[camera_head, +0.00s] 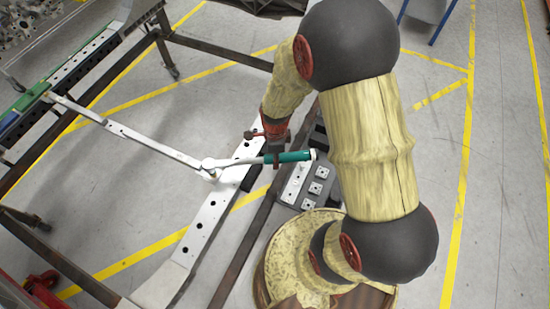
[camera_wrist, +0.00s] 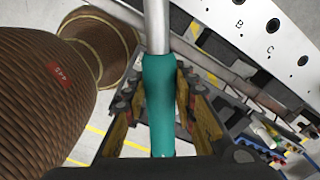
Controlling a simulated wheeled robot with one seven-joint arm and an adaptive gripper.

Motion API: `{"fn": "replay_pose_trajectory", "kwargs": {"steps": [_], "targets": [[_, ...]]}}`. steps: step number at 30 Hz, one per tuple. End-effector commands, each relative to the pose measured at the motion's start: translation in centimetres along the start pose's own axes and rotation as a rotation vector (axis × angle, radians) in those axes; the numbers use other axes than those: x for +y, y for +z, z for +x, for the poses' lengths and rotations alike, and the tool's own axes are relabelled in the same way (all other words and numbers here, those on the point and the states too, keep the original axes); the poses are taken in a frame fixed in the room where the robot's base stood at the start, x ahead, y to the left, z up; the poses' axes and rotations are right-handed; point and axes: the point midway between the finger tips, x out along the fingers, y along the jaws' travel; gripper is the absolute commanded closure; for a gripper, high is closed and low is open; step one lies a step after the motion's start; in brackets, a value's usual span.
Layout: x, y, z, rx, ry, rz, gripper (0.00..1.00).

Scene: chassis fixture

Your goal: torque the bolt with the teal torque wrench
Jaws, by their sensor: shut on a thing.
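The torque wrench has a teal handle (camera_head: 288,157) and a bare metal shaft. My gripper (camera_head: 275,152) is shut on the handle, near where it meets the shaft. In the wrist view the teal handle (camera_wrist: 159,105) lies between the two fingers, with the shaft running up and away. In the head view the wrench lies nearly level, and its head (camera_head: 208,163) is at the joint of the white crossbar (camera_head: 150,143) and the long white rail (camera_head: 207,215). The bolt cannot be made out clearly at this joint; the wrench head covers the spot.
A grey tray (camera_head: 292,192) with several square blocks stands right of the rail, below the handle. Dark frame beams (camera_head: 240,250) run beside the rail. A rail with holes marked B and C (camera_wrist: 240,12) shows in the wrist view. Open floor lies at the right.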

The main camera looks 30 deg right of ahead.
Motion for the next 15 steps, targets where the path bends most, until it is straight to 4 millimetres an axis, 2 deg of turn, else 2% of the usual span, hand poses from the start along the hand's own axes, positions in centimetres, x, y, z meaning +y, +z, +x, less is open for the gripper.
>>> {"fn": "replay_pose_trajectory", "kwargs": {"steps": [15], "targets": [[-0.1,0.0,-1.4,-0.001,-0.003,0.0,1.0]]}}
